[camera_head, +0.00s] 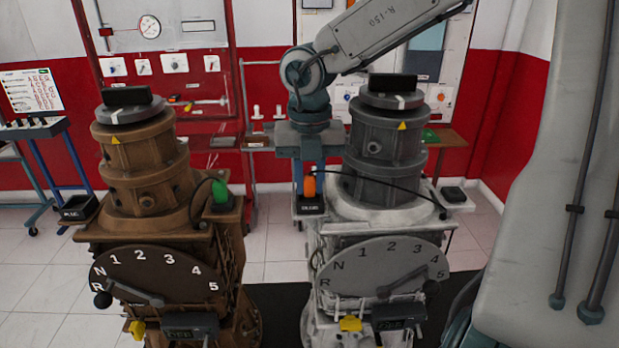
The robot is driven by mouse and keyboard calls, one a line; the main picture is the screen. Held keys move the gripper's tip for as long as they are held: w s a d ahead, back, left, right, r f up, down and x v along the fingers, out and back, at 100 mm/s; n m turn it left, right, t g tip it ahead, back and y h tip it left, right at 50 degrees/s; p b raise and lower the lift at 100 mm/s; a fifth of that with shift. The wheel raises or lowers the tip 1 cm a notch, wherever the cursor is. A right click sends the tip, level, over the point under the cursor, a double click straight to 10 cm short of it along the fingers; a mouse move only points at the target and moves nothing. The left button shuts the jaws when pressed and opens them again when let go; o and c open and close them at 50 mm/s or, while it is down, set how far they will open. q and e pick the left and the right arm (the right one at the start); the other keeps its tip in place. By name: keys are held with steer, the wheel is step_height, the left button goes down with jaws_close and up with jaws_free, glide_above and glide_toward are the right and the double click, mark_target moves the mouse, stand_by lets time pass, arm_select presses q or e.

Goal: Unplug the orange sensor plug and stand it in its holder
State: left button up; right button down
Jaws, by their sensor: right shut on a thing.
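The orange sensor plug (309,187) is upright between the teal fingers of my right gripper (309,183), which is shut on it. The plug is right over its small black labelled holder (311,207), at the left side of the grey engine trainer (376,160). Its lower end meets the holder's top in this view; I cannot tell how deep it sits. A black cable (385,183) runs from the plug across the grey trainer to the right. A black socket block (454,194) on the trainer's right ledge has no plug in it. My left gripper is out of view.
A brown engine trainer (145,190) stands on the left with a green plug (220,191) in its block and an empty black holder (78,208). Both trainers have numbered dials with levers. A red-and-white wall with panels and a narrow bench (445,137) is behind.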

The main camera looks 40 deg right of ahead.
steer(key=shift+f+b, duration=0.3)
steer(key=shift+f, duration=0.1)
steer(key=shift+s+a+f, duration=0.1)
steer(key=shift+s, duration=0.05)
